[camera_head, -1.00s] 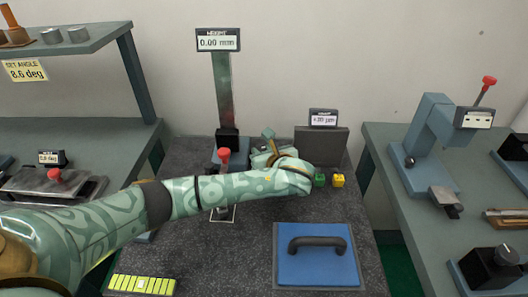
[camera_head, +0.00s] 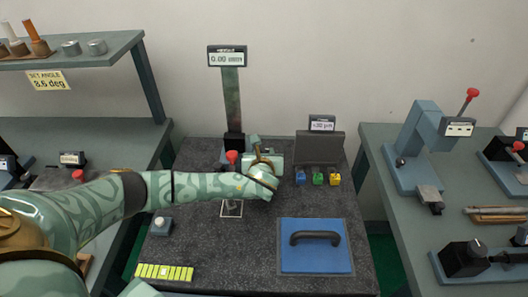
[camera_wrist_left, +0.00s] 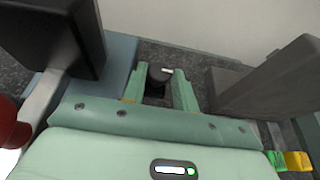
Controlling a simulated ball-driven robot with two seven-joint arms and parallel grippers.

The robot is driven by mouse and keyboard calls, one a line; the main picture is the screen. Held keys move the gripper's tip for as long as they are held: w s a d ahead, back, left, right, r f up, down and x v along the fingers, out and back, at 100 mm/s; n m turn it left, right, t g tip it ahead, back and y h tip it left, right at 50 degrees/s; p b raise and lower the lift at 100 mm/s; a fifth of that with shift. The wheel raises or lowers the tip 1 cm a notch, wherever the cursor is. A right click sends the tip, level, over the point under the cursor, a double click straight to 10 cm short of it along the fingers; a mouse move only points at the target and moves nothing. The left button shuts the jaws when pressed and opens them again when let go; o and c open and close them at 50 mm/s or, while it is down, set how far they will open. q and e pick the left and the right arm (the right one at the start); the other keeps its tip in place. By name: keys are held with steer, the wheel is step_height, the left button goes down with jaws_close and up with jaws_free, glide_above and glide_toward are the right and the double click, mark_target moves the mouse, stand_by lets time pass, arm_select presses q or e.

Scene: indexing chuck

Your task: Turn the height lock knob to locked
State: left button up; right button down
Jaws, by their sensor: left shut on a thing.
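The height gauge stands on the granite plate, with a tall column (camera_head: 231,100) and a display (camera_head: 227,56) reading 0.00. My left gripper (camera_head: 254,140) reaches in beside the lower part of the column, on its right. In the left wrist view a small black knob (camera_wrist_left: 158,75) with a white mark sits between my two green fingers, which are shut on it. In the head view the knob is hidden by my gripper. I cannot read which setting the mark points to. My right gripper is not in view.
A red-topped lever (camera_head: 232,157) stands close left of my gripper. Blue (camera_head: 300,177), green (camera_head: 318,179) and yellow (camera_head: 335,179) blocks sit to the right, before a grey block (camera_head: 318,147). A blue plate with a black handle (camera_head: 315,238) lies in front. Benches flank the granite plate (camera_head: 210,255).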

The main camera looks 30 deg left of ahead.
arm_select(q)
steer(key=o, duration=0.7)
steer(key=shift+d, duration=0.1)
steer(key=shift+c, duration=0.2)
steer(key=p+v, duration=0.5)
steer(key=v, duration=1.1)
steer(key=shift+r, duration=0.15)
